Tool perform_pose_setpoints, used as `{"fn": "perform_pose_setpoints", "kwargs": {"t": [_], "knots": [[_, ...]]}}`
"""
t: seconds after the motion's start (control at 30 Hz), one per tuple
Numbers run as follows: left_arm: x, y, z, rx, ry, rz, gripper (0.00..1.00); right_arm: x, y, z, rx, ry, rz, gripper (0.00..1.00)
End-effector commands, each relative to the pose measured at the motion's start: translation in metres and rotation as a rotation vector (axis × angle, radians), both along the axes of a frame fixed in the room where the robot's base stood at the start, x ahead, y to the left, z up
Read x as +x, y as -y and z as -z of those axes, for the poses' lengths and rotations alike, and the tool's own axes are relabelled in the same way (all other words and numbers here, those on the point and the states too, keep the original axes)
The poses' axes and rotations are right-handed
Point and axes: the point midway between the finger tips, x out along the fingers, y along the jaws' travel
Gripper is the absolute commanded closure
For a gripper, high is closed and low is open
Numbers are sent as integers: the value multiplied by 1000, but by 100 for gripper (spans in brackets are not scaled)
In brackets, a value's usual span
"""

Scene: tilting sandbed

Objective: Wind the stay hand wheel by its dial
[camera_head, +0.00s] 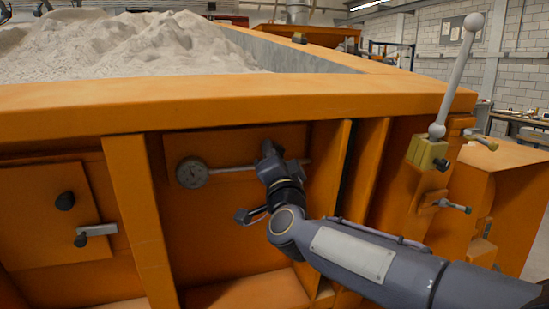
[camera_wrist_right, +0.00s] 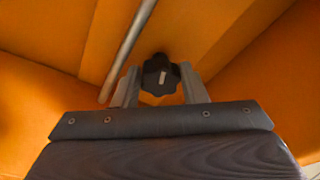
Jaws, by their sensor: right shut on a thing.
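The stay hand wheel (camera_wrist_right: 160,72) is a dark lobed knob with a pale mark on its face, in the right wrist view. My right gripper (camera_wrist_right: 158,88) has one finger on each side of it and is shut on it. In the head view my right gripper (camera_head: 270,157) is at the orange recess, and it and the wrist mostly hide the wheel. The round dial (camera_head: 192,173) is left of the gripper, its face visible but its reading too small to tell. My left gripper is not in view.
A thin metal rod (camera_head: 235,168) runs from the dial behind my gripper; a rod (camera_wrist_right: 130,45) also passes beside the wheel in the wrist view. Orange ribs (camera_head: 143,215) flank the recess. A ball-topped lever (camera_head: 455,80) stands at right. Sand (camera_head: 120,45) fills the bed above.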

Motion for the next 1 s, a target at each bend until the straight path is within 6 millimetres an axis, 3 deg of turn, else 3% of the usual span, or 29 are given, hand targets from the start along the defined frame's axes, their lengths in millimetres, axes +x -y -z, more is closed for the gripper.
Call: {"fn": "perform_pose_setpoints", "kwargs": {"t": [0.17,0.2,0.33,1.0], "knots": [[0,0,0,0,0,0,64,0,-1,3,-1,-5,-1,84],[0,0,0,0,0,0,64,0,-1,3,0,-6,-1,56],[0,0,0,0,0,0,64,0,-1,2,0,-4,-1,40],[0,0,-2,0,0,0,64,0,0,-1,69,-25,-11,40]]}}
